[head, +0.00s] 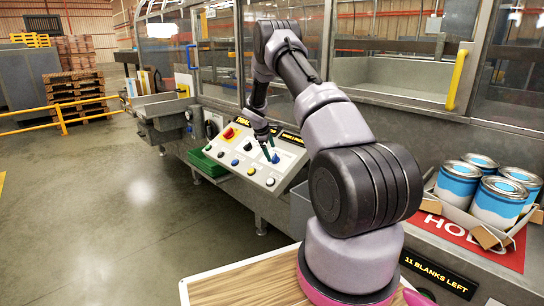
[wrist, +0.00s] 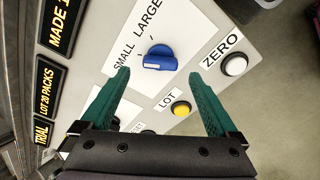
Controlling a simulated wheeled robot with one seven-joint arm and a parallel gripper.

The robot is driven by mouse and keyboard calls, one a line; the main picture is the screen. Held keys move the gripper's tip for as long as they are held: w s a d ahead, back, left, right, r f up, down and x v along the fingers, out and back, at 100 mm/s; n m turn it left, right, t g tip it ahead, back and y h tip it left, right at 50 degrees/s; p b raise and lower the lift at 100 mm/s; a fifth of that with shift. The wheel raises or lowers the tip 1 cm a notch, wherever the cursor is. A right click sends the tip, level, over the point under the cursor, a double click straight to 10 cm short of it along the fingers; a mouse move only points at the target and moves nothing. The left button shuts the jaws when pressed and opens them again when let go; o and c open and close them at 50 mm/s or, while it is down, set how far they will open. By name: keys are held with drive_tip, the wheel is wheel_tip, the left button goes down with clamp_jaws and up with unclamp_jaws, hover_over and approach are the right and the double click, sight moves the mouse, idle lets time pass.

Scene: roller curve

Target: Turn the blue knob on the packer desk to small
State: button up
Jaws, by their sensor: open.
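The blue knob (wrist: 159,58) sits on a white plate of the sloped packer desk (wrist: 215,22), with the words SMALL and LARGE printed beside it. A pale pointer line shows on the knob, on its side toward SMALL in the wrist view. My gripper (wrist: 163,80) is open, its two green fingers apart on either side of the knob's line, with the knob just beyond the tips. I cannot tell any contact. In the head view the knob (head: 275,158) shows at the desk's right part, with my gripper (head: 268,146) right above it.
Near the knob are a white ZERO button (wrist: 233,64) and a yellow LOT button (wrist: 180,108). A red knob on yellow (head: 229,133) is at the desk's upper left. A green crate (head: 207,163) sits below the desk. Paint cans (head: 497,203) stand at right.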

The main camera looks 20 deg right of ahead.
drive_tip(key=v, duration=0.7)
drive_tip(key=shift+s, duration=0.1)
drive_tip(key=s+a+r+m+t+y, duration=0.1)
drive_tip(key=s+a+r+m, duration=0.3)
drive_tip(key=s+r, duration=0.7)
drive_tip(key=s+a+r+m+t+y, duration=0.15)
drive_tip(key=s+a+r+m, duration=0.4)
drive_tip(key=r, duration=1.05)
drive_tip(key=s+a+r+m+y, duration=0.1)
drive_tip(key=s+a+r, duration=0.1)
drive_tip(key=s, duration=0.8)
drive_tip(key=s+a+r+m+t+y, duration=0.1)
drive_tip(key=s+a+r+m, duration=0.1)
drive_tip(key=s, duration=0.8)
drive_tip(key=s+a+r+m+t+y, duration=0.1)
drive_tip(key=s+a+r+m+y, duration=0.1)
drive_tip(key=s, duration=0.8)
drive_tip(key=shift+a, duration=0.85)
